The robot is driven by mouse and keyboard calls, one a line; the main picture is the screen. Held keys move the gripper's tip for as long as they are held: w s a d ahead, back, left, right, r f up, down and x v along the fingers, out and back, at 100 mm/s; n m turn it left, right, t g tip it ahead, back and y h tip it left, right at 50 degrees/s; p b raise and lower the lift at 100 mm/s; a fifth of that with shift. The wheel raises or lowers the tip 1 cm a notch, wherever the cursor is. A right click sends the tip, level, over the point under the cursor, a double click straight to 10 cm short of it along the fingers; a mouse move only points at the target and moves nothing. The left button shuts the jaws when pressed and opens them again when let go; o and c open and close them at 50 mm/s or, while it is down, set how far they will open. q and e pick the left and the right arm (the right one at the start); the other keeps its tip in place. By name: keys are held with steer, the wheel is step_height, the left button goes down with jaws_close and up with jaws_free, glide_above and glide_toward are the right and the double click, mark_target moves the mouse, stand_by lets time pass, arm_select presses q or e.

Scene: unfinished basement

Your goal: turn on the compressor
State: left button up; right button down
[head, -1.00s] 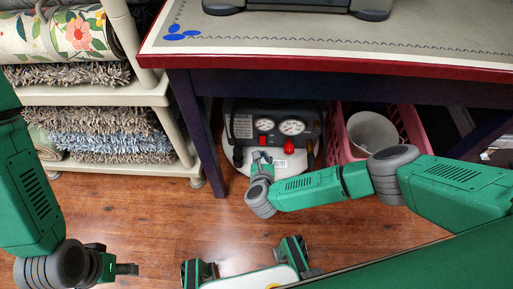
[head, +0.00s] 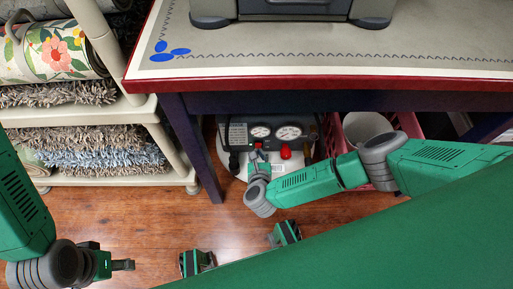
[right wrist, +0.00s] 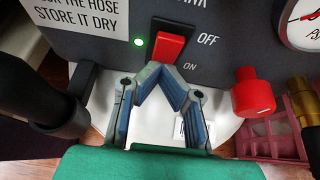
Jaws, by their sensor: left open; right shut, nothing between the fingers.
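The compressor (head: 240,133) stands on the floor under the table, with two round gauges on its dark panel. In the right wrist view its red rocker switch (right wrist: 169,47) sits between OFF and ON labels, and a small green light (right wrist: 139,42) beside it is lit. My right gripper (right wrist: 163,77) is shut and empty, its fingertips at the lower, ON end of the switch; I cannot tell whether they touch it. In the head view the right gripper (head: 259,158) is in front of the panel. My left gripper (head: 128,265) is open and empty, low at the left.
A red knob (right wrist: 252,97) is right of the switch. A pink crate (head: 337,135) with a white bucket (head: 366,128) stands right of the compressor. The red-edged table (head: 300,85) is above. A shelf (head: 80,112) with rugs is at the left. Wood floor is clear in front.

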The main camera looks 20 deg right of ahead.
steer(key=shift+w+f, duration=0.15)
steer(key=shift+f, duration=0.05)
steer(key=shift+r, duration=0.4)
steer(key=shift+d+r+p, duration=0.1)
steer(key=shift+r+p, duration=0.5)
steer(key=shift+r, duration=0.1)
arm_select(q)
steer(key=shift+r, duration=0.55)
